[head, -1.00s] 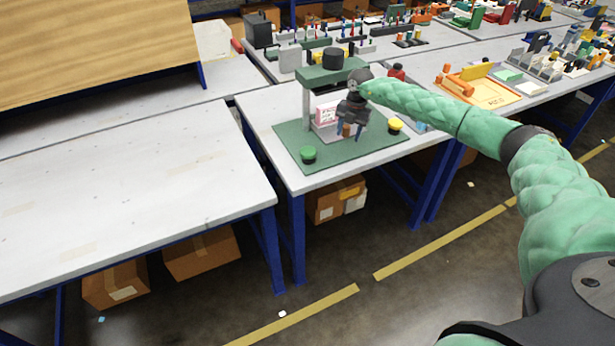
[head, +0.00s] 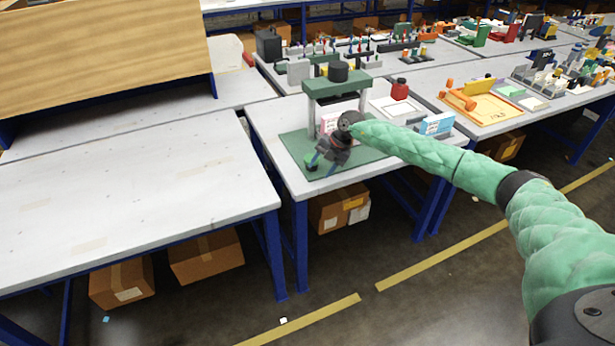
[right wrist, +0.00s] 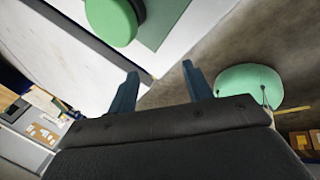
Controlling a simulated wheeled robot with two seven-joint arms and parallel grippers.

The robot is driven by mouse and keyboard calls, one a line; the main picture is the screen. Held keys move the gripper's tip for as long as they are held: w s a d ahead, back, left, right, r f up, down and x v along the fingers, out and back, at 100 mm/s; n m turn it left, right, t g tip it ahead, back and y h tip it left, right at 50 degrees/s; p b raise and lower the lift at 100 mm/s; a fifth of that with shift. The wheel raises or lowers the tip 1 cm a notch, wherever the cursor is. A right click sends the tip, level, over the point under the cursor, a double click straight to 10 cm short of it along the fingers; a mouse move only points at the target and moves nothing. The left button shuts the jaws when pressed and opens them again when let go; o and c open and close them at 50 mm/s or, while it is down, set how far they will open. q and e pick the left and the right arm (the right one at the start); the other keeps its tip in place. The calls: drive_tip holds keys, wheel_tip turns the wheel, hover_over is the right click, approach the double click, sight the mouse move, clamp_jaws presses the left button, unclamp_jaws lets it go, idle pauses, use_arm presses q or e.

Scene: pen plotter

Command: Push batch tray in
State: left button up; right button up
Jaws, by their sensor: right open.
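The pen plotter stands on a green base plate (head: 293,141), with a green gantry (head: 335,84) and a black cylinder (head: 338,71) on top. A green button (head: 310,161) sits at the plate's front left corner; it also shows in the right wrist view (right wrist: 110,20). My right gripper (head: 321,168) is open and empty, pointing down by this button. In the right wrist view its fingertips (right wrist: 160,75) are apart, with the button beyond them. I cannot make out the batch tray; my gripper and arm cover the plate's middle. My left gripper is not in view.
A white and pink box (head: 338,115) stands under the gantry. A red container (head: 400,89) and a blue-and-white box (head: 436,124) are at the right of this table. The left table (head: 130,190) is bare. An orange tray (head: 485,102) lies farther right.

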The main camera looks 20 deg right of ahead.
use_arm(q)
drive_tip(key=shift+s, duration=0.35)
use_arm(e)
drive_tip(key=shift+t+y, duration=0.3)
drive_tip(key=shift+y, duration=0.6)
drive_tip(key=a, duration=0.2)
drive_tip(key=s+a, duration=0.1)
drive_tip(key=a, duration=0.3)
drive_tip(key=shift+s+a+f, duration=0.1)
drive_tip(key=shift+s+f, duration=0.15)
drive_tip(key=shift+s, duration=0.05)
